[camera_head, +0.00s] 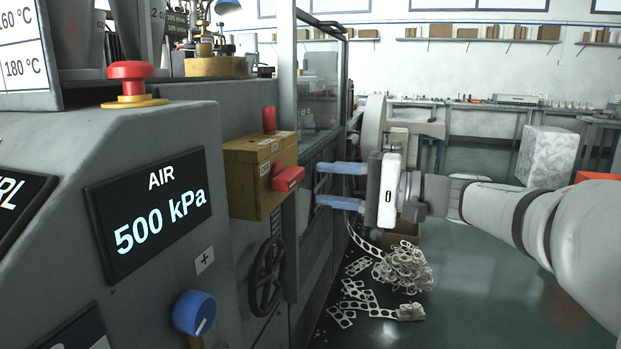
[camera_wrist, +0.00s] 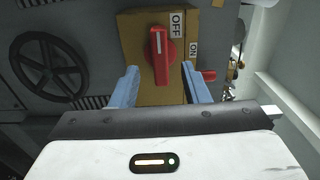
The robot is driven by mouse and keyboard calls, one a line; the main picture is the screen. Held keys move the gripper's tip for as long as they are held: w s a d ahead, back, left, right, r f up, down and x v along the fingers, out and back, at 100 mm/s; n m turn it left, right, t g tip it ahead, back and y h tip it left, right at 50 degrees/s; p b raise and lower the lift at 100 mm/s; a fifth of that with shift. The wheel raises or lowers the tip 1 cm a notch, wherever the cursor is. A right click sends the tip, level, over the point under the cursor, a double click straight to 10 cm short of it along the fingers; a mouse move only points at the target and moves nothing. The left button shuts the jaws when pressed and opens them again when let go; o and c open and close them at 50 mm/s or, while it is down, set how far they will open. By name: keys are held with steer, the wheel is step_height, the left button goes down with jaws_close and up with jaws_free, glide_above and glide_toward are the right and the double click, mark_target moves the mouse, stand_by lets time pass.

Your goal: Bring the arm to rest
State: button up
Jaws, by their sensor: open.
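My gripper (camera_head: 318,184) is open and empty, its two blue fingers pointing left toward the machine. In the head view it is in front of a yellow-brown switch box (camera_head: 246,181) with a red rotary handle (camera_head: 288,178), apart from it. In the wrist view the red handle (camera_wrist: 162,55) shows between and beyond the open fingers (camera_wrist: 158,82), below the OFF label and beside the ON label. My arm reaches in from the right of the head view, roughly level.
The grey machine fills the left, with a red emergency button (camera_head: 131,79), an AIR display reading 500 kPa (camera_head: 150,207), a blue knob (camera_head: 194,313) and a black handwheel (camera_head: 267,275). Scrap webbing (camera_head: 403,268) lies on the floor below my gripper. Open floor is at right.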

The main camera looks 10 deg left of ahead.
steer(key=shift+s+d, duration=0.1)
steer(key=shift+d, duration=0.6)
steer(key=s+d+h+p, duration=0.9)
steer(key=d+p, duration=0.2)
steer(key=p, duration=0.3)
steer(key=s+d+t+h+p, duration=0.1)
steer(key=s+d+h+p, duration=0.7)
steer(key=d+p, duration=0.3)
steer(key=h+p, duration=0.1)
steer(key=p, duration=0.2)
steer(key=shift+s+d+n+p, duration=0.3)
steer(key=shift+s+n+p, duration=0.05)
steer(key=shift+n+p, duration=0.05)
